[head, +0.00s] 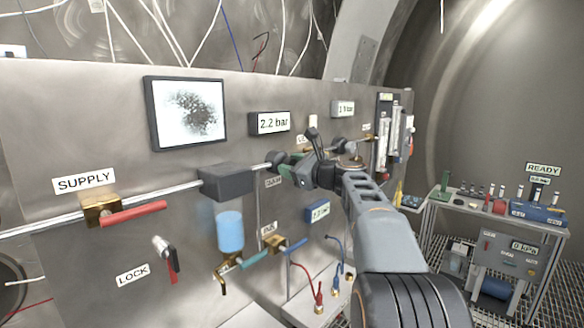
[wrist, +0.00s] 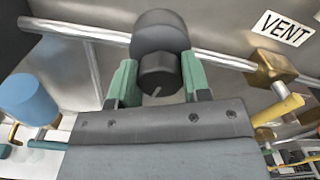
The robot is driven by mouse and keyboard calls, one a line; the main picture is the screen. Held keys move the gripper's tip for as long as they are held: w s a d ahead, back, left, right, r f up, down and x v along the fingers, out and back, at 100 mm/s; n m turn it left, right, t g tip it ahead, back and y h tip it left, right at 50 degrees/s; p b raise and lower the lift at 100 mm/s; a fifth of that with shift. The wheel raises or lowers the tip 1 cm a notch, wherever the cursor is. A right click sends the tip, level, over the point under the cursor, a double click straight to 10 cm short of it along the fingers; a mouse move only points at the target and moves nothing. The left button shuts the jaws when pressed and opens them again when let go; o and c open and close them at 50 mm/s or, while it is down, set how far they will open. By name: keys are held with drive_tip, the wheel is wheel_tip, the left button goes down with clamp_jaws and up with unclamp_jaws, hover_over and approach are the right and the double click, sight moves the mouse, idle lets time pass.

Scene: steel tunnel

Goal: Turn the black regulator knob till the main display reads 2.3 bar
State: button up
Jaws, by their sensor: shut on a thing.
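The gripper is shut on the knob, one finger on each side. In the head view my gripper (head: 288,168) reaches the pipe to the right of the dark grey box, and the fingers and wrist hide much of the knob.
A red SUPPLY valve handle (head: 133,214) and a red LOCK handle (head: 172,264) are at left. A blue cylinder (head: 230,232) hangs below the pipe. A yellow handle (wrist: 279,110) near the VENT label is close to the right of the gripper. A bench (head: 440,205) stands at right.

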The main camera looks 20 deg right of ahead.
drive_tip(key=o, duration=0.9)
drive_tip(key=b+v, duration=0.3)
drive_tip(key=v, duration=1)
drive_tip(key=shift+s+d, duration=0.15)
drive_tip(key=shift+s, duration=0.2)
